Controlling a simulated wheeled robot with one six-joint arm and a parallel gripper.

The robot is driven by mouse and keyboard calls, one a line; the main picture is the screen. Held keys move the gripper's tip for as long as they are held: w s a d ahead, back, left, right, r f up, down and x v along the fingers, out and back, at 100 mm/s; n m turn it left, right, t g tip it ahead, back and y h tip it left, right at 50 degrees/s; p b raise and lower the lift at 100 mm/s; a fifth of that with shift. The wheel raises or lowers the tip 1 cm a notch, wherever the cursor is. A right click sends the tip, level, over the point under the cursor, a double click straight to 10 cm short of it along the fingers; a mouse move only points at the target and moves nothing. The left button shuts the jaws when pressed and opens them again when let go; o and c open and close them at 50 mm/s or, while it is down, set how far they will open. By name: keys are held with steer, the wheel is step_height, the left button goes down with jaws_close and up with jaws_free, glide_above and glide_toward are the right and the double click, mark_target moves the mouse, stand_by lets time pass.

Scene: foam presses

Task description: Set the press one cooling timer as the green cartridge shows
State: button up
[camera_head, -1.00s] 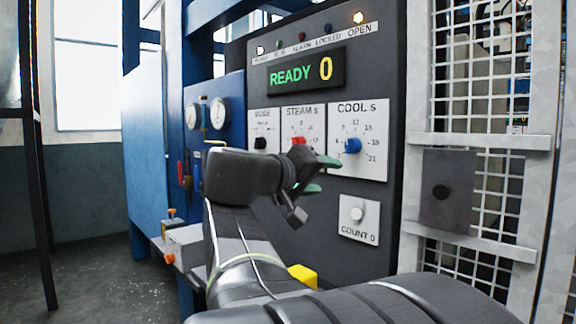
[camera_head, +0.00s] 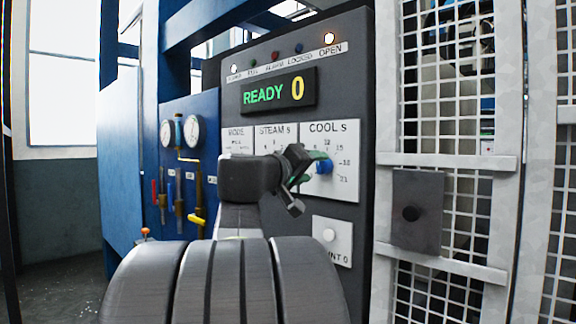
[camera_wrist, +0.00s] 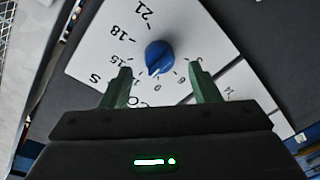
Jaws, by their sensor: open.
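The blue COOL s knob (camera_head: 324,167) is on the white COOL s dial plate (camera_head: 344,190) of the dark control panel. My gripper (camera_head: 312,169) is in front of it, its green fingers partly covering the dial in the head view. In the wrist view my gripper (camera_wrist: 162,78) is open and empty. The blue knob (camera_wrist: 158,56) shows between and just beyond its fingertips, apart from both. The dial appears upside down there, with 15, 18 and 21 legible. The knob's pale mark points down toward the lettering; its exact number is unclear. No green cartridge is in view.
The display (camera_head: 279,92) reads READY 0. The STEAM s plate (camera_head: 272,136) and MODE plate (camera_head: 238,138) are left of COOL s. A mesh guard (camera_head: 445,110) stands right; gauges and valves are on the blue panel (camera_head: 215,120) left.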

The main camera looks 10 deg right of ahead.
mark_target(322, 166)
steer(key=shift+x, duration=1.45)
steer(key=shift+c, duration=0.3)
steer(key=c, duration=0.9)
steer(key=shift+c, duration=0.2)
steer(key=shift+n, duration=0.4)
steer(key=n+p, duration=0.2)
steer(key=n, duration=0.2)
steer(key=shift+r, duration=0.1)
steer(key=shift+n+g+p, duration=0.3)
steer(key=shift+n+p, duration=0.35)
steer(key=shift+n, duration=0.75)
